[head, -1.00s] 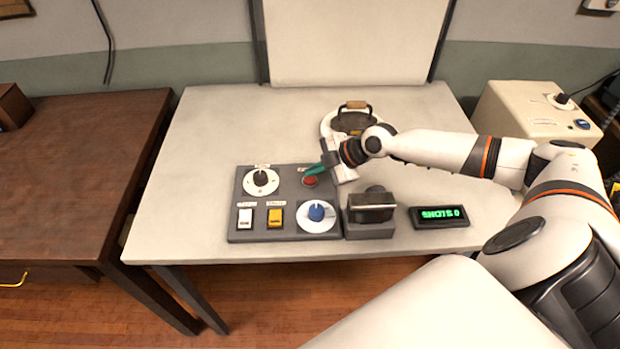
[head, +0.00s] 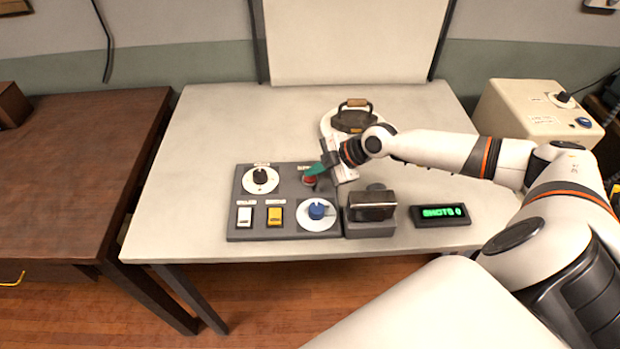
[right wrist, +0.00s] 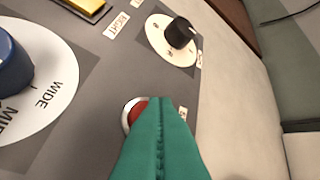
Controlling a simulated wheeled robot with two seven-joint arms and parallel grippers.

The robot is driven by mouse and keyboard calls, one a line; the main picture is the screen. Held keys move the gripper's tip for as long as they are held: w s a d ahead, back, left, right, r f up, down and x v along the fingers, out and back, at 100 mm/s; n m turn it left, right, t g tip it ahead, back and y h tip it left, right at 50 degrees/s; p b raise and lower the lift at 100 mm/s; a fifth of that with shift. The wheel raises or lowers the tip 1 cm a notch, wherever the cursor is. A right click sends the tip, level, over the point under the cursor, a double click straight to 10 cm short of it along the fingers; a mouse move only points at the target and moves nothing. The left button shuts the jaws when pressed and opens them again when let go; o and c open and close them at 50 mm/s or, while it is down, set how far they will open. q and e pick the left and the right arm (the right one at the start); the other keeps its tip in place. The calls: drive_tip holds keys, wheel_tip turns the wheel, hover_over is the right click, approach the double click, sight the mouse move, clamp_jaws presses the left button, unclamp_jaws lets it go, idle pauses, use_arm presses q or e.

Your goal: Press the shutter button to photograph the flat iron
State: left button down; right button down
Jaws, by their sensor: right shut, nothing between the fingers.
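The dark flat iron (head: 352,121) with a wooden handle stands on a white round plate (head: 327,124) at the back of the table. The red shutter button (head: 309,181) is at the upper right of the grey control panel (head: 286,181). My right gripper (head: 314,170) has its green fingers shut and empty at the button. In the right wrist view the fingertips (right wrist: 165,101) partly cover the red button (right wrist: 137,112) with its white ring. Whether they touch it I cannot tell. A dark camera-like box (head: 372,206) sits right of the panel. My left gripper is not in view.
The panel also has a black knob (head: 260,177), a blue dial (head: 317,210), a white switch (head: 244,217) and a yellow switch (head: 274,216). A green display (head: 441,215) reads SHOTS 0. The table's left side is clear. A beige box (head: 530,115) stands at right.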

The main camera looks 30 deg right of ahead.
sight(315, 179)
drive_tip(key=shift+f+b, duration=0.45)
drive_tip(key=shift+f, duration=0.15)
idle(0.6)
drive_tip(key=shift+r, duration=0.1)
drive_tip(key=shift+r+p, duration=0.55)
drive_tip(key=shift+r, duration=0.25)
drive_tip(key=shift+r+p, duration=1.8)
drive_tip(key=shift+r, duration=0.75)
